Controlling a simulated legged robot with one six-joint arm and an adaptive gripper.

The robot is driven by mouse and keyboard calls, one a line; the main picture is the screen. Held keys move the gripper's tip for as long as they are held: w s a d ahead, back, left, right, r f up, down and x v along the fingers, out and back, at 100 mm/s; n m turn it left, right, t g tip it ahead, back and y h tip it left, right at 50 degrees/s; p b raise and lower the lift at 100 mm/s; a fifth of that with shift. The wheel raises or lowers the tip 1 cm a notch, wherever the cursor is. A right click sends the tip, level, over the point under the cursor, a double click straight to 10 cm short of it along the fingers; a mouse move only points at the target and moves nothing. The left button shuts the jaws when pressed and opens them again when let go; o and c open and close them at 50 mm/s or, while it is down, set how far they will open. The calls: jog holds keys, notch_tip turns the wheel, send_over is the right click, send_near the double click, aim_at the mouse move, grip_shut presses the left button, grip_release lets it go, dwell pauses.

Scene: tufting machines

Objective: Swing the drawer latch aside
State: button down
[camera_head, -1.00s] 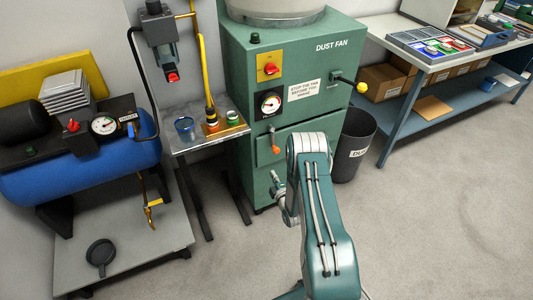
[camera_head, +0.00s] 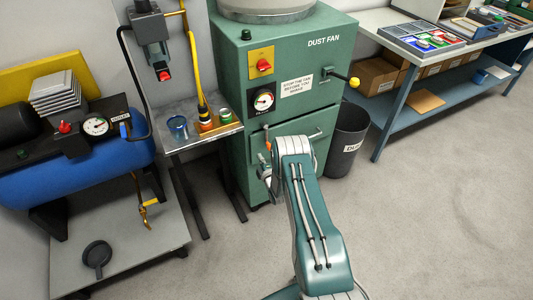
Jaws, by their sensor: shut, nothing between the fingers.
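The dust fan cabinet (camera_head: 225,70) is a green box left of the middle. The drawer front (camera_head: 322,148) is in its lower part, with a pale bar handle (camera_head: 316,133) partly behind my arm. The drawer latch (camera_head: 268,143) is a small lever with an orange end, hanging down near the drawer's upper left corner. My gripper (camera_head: 264,173) is just below the latch, in front of the drawer's left side. It is shut and empty. Part of it is hidden by my arm, and I cannot tell whether it touches the cabinet.
A metal side table (camera_head: 190,137) with small cups stands left of the cabinet. A black bin (camera_head: 347,140) stands close on its right. A blue compressor tank (camera_head: 80,172) is at the left, and a workbench (camera_head: 375,45) is at the back right. The floor at the right is clear.

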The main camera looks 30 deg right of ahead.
jog(key=d, duration=0.1)
jog(key=w+d, duration=0.2)
jog(key=d, duration=0.1)
jog(key=shift+f, duration=0.35)
jog(key=shift+d, duration=0.1)
jog(key=shift+d+n, duration=0.15)
jog(key=shift+n, duration=0.15)
